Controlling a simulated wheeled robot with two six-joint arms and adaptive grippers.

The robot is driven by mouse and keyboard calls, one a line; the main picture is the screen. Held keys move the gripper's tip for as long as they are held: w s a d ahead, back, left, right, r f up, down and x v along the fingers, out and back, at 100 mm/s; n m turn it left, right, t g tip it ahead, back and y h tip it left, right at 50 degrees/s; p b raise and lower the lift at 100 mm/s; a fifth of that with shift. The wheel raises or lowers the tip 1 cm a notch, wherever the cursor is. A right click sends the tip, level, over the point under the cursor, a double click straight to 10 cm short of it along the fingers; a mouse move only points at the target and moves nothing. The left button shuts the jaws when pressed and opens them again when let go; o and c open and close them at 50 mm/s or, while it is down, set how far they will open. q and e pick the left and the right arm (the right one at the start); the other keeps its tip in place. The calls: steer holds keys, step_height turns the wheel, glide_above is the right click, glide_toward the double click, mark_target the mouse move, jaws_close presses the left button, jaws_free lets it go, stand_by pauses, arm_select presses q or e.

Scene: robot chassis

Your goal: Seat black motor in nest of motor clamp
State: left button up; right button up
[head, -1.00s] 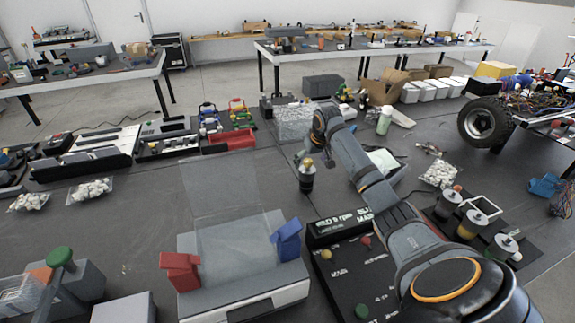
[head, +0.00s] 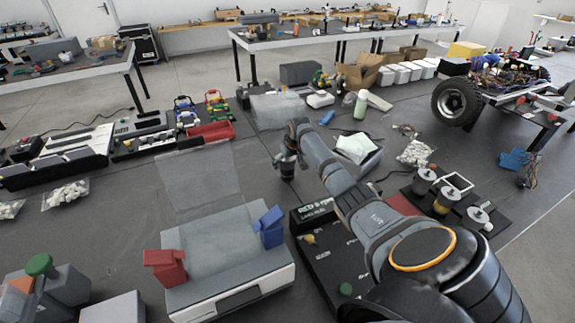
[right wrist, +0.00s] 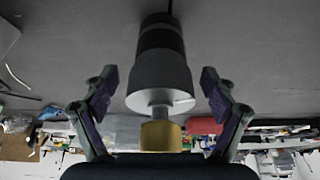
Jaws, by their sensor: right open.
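The black motor (head: 287,171) stands upright on the dark table, its top hidden by my right gripper (head: 287,154). In the right wrist view the motor (right wrist: 160,72) shows a black band, a grey body and a yellow end piece. My right gripper (right wrist: 160,88) is open, with one finger on each side of the motor and gaps visible. A grey and white fixture (head: 228,283) with red and blue levers stands at the front; it may be the motor clamp, but I cannot make out a nest. My left gripper is not in view.
A black panel box (head: 330,262) stands right of the fixture. Other motors (head: 446,200) stand in a dark rack at right. A white-topped box (head: 357,150) is right of my arm. A red tray (head: 211,132) lies at the back left.

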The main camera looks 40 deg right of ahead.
steer(key=shift+w+f, duration=0.2)
steer(key=shift+f, duration=0.15)
steer(key=shift+s+r, duration=0.1)
steer(key=c, duration=0.4)
jaws_close()
